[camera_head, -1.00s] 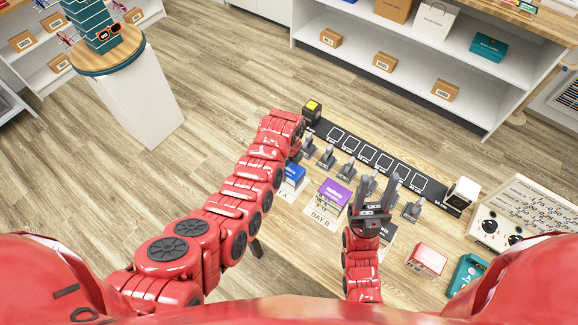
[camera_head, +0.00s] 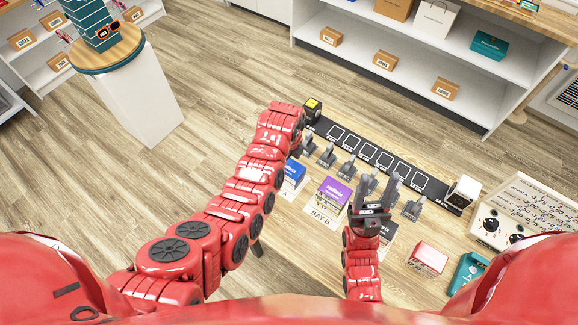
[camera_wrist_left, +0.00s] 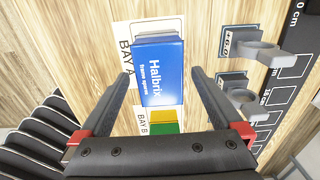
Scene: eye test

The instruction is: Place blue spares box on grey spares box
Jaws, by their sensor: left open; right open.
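The blue spares box (camera_head: 294,172) stands at the left end of the row of bays, next to the BAY A label. In the left wrist view the blue box (camera_wrist_left: 161,82) shows white lettering and a pale grey part at its far end. My left gripper (camera_wrist_left: 161,72) is open, with one finger on each side of the blue box; contact cannot be told. In the head view its fingers are hidden by my arm. My right gripper (camera_head: 380,186) is open and empty above the bench. A dark grey item (camera_head: 389,236) with pale lettering, partly hidden behind it, may be the grey spares box.
A purple-topped box (camera_head: 335,193) stands at BAY B. A red-topped box (camera_head: 428,257) and a teal object (camera_head: 466,272) lie at the right. Grey upright holders (camera_head: 346,167) line the dark marked strip (camera_head: 376,157). A control panel (camera_head: 525,208) stands at the right end.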

